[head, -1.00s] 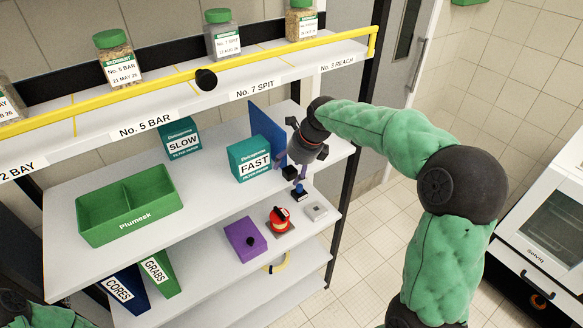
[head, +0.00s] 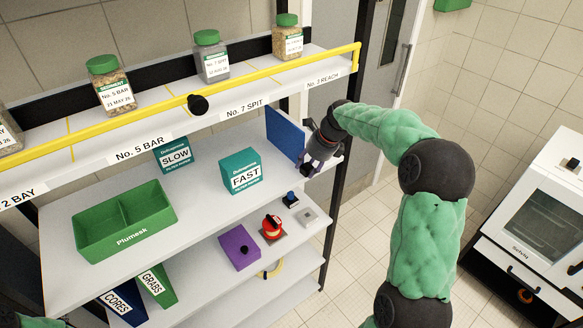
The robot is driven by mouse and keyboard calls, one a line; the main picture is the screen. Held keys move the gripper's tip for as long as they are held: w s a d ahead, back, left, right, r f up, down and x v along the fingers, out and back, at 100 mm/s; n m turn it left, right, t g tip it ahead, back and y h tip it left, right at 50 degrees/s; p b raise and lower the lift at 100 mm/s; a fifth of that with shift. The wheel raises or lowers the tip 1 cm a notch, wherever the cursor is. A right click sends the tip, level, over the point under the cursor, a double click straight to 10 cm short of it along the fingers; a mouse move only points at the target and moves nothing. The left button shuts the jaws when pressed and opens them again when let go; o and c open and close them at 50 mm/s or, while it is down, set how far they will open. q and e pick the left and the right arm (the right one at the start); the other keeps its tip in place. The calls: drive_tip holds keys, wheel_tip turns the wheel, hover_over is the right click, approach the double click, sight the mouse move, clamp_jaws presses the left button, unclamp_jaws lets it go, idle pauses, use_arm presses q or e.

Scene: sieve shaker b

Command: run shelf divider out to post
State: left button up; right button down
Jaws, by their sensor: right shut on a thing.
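The blue shelf divider (head: 284,135) stands upright on the upper of the shelves below the jar rail, to the right of the teal FAST box (head: 241,171). My right gripper (head: 308,170) is at its front right edge and is shut on it; the fingertips are small and partly hidden by the gripper body. The dark shelf post (head: 338,200) is to the right of the gripper, and a gap of shelf shows between the divider and the post. My left gripper is out of view.
A green Plumesk bin (head: 125,222) and the SLOW box (head: 174,155) stand left on the same shelf. The lower shelf holds a purple block (head: 239,247) and a red knob (head: 272,228). A yellow rail (head: 200,85) runs above, before several jars.

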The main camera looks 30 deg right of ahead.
drive_tip(key=d+p, duration=0.1)
drive_tip(key=d, duration=0.1)
drive_tip(key=d+p, duration=0.1)
drive_tip(key=d, duration=0.2)
drive_tip(key=w+d+p, duration=0.1)
drive_tip(key=d, duration=0.2)
drive_tip(key=shift+r, duration=0.15)
drive_tip(key=c, duration=0.9)
unclamp_jaws()
drive_tip(key=shift+o, duration=1.1)
drive_tip(key=v, duration=1.1)
drive_tip(key=shift+s+r, duration=0.2)
drive_tip(key=shift+r, duration=0.15)
drive_tip(key=shift+f, duration=0.1)
